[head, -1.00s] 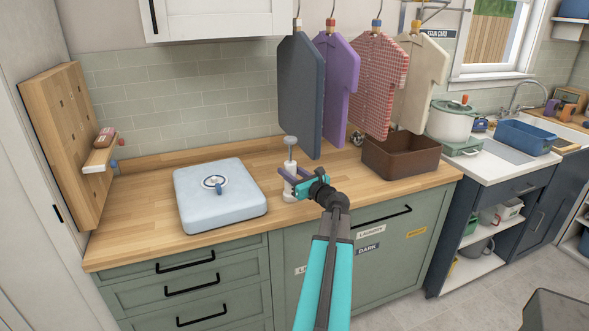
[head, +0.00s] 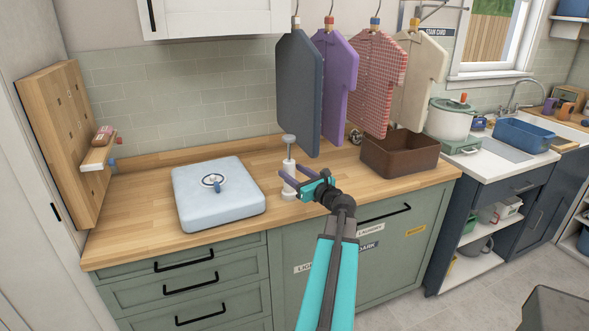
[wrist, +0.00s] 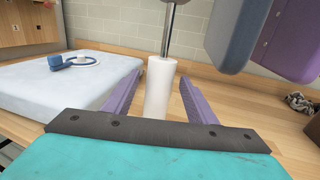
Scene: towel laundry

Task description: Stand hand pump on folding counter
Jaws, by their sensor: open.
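The hand pump (head: 288,180), a white cylinder with a grey rod and round top, stands upright on the wooden folding counter (head: 135,215). It is right of the pale blue folded slab. My gripper (head: 287,183) is open at the pump's front right side, low over the counter. In the wrist view the pump's white body (wrist: 160,88) shows in the gap between my two purple fingers (wrist: 158,82). Neither finger visibly presses on it. The pump's top is cut off in that view.
The pale blue slab (head: 220,207) with a blue-handled dial lies left of the pump. Dark blue (head: 299,95) and purple (head: 339,90) garment shapes hang close behind and right. A brown bin (head: 400,160) stands at the right. The counter's left part is clear.

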